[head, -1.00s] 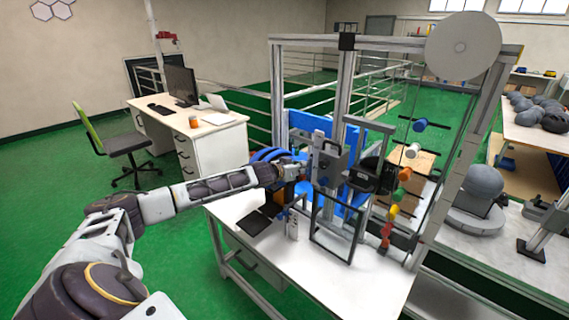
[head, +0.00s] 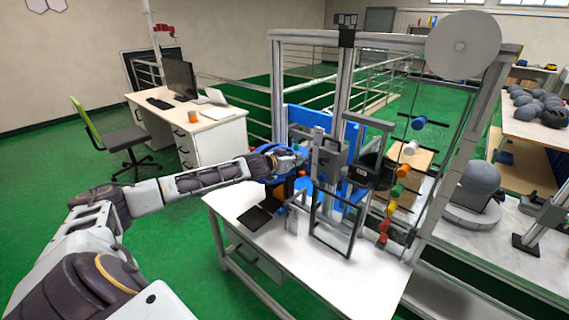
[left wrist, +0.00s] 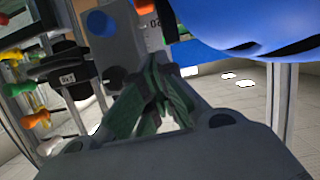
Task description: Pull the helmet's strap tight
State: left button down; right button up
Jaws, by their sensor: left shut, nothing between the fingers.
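A smooth blue rounded shell, which looks like the helmet (head: 270,149), shows behind my left gripper in the head view, mostly hidden by it. The blue shell (left wrist: 250,25) fills the upper right of the left wrist view, close to the gripper. My left gripper (head: 300,161) is at the drop tower's near left side. Its green-grey fingers (left wrist: 157,82) are together with nothing between them. I cannot make out the strap in either view. My right gripper is not in view.
The drop tower's frame (head: 342,95) stands on a white table (head: 290,265). A grey upright frame (head: 335,220) and coloured knobs (head: 397,191) are right of the gripper. A black flat item (head: 253,218) lies on the table. The table's front is mostly clear.

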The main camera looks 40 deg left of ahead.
pick_arm(q)
jog(key=shift+b+v, duration=0.3)
jog(key=shift+v, duration=0.6)
jog(key=v, duration=0.3)
jog(key=shift+s+a+b, duration=0.25)
jog(key=shift+b, duration=0.15)
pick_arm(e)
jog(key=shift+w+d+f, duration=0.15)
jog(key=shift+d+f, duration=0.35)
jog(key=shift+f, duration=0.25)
pick_arm(q)
jog(key=shift+s, duration=0.1)
jog(key=shift+s+d+r, duration=0.1)
jog(key=shift+s+r, duration=0.15)
jog(key=shift+s, duration=0.4)
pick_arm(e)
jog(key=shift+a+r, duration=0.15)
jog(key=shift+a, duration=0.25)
pick_arm(q)
jog(key=shift+d, duration=0.1)
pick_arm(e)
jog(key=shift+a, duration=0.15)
